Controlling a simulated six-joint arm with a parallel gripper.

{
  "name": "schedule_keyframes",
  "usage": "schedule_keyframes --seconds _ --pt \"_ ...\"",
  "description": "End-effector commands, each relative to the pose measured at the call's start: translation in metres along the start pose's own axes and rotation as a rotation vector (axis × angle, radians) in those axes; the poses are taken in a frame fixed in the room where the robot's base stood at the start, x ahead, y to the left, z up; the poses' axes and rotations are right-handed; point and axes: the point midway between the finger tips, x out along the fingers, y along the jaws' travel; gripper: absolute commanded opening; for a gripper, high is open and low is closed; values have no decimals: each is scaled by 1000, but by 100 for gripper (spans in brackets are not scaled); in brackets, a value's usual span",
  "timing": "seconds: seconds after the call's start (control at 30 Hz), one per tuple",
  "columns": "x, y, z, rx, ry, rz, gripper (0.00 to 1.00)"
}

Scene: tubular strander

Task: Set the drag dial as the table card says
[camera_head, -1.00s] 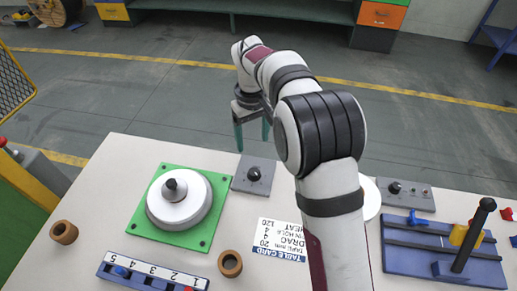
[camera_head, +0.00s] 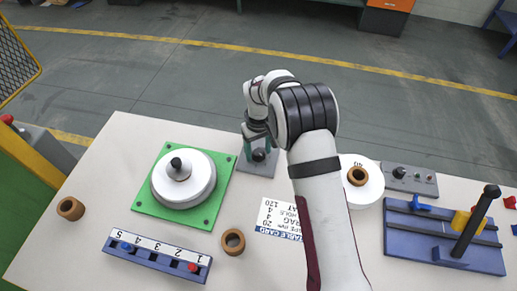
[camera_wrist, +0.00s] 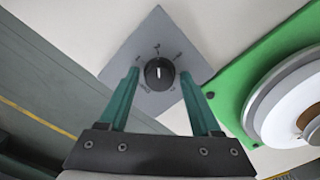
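The dial (camera_head: 258,155) is a black knob on a grey plate (camera_head: 256,170) beside the green plate. In the wrist view the knob (camera_wrist: 159,73) has a white pointer line, roughly vertical in the picture, with small marks around it too small to read surely. My gripper (camera_head: 257,143) is over the dial. In the wrist view its green fingers (camera_wrist: 160,74) stand open on either side of the knob, with gaps visible. The table card (camera_head: 279,216) lies upside down, partly hidden by my arm; it appears to list DRAG 4 and HEAT 120.
A white spool (camera_head: 200,190) sits on the green plate (camera_head: 147,207). A blue numbered rail (camera_head: 150,260) and a brown ring (camera_head: 232,241) lie in front. Right of my arm are a white disc (camera_head: 372,190), a grey control panel (camera_head: 425,183) and a blue fixture with a black lever (camera_head: 468,240).

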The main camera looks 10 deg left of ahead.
Motion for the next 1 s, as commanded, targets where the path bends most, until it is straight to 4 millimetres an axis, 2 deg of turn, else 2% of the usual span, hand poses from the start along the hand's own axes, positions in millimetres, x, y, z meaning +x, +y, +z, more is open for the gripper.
schedule_keyframes --seconds 0.03,0.33,0.67,1.0 --pt "0 0 0 0 0 0 54" --pt "0 0 0 0 0 0 0" --pt "-1 0 0 32 -1 -1 0" --pt "-1 0 0 258 -2 0 0"
